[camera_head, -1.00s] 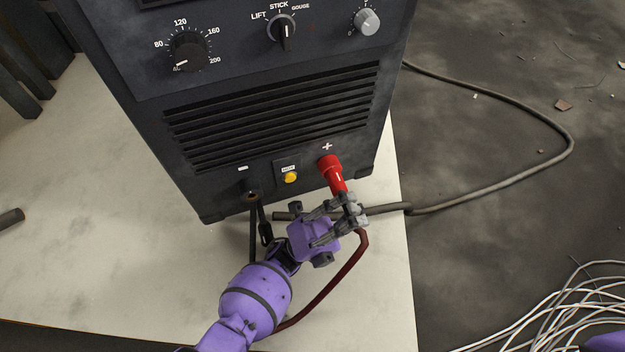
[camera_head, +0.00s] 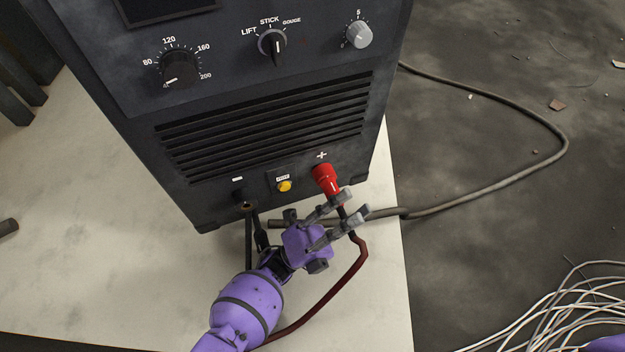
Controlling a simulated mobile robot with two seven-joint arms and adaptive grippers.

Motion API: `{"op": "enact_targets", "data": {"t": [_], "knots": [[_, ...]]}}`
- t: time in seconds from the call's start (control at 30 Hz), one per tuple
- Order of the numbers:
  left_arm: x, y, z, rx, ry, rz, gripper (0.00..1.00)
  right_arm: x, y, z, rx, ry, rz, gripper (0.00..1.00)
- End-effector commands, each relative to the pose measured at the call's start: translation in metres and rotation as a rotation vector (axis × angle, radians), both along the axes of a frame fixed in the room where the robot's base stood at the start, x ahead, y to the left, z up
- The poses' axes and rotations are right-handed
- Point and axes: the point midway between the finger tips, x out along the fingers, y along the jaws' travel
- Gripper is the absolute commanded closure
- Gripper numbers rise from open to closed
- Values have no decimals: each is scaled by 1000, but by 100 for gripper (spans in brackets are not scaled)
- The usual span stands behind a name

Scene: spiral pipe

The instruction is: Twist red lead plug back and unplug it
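The red lead plug (camera_head: 325,179) sits at the "+" socket on the lower right of the dark welding machine's front (camera_head: 120,75). Its dark red cable (camera_head: 335,288) hangs from the plug's lower end and curves down to the left. My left gripper (camera_head: 354,203) comes up from below, just under the plug. Its two grey fingers are spread apart, with the plug's dark lower end seen between them. I cannot tell whether either finger touches it. My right gripper is out of view; only a purple bit of my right arm shows at the bottom right corner.
A black lead (camera_head: 249,238) hangs at the "−" socket, left of a yellow button (camera_head: 284,186). A grey cable (camera_head: 480,192) runs behind the gripper and loops right over the dark floor. Loose wires (camera_head: 560,310) lie at the bottom right. The pale surface (camera_head: 100,270) at left is mostly clear.

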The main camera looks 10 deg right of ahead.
Motion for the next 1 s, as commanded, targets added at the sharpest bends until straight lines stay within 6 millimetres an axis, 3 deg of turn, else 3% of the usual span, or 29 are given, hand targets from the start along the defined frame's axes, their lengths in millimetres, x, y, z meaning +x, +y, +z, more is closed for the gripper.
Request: {"op": "enact_targets", "data": {"t": [0.53,1.0], "knots": [[1,-2,1,161,27,-1,66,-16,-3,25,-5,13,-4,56],[2,-3,-2,309,53,-1,66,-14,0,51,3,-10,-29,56]]}}
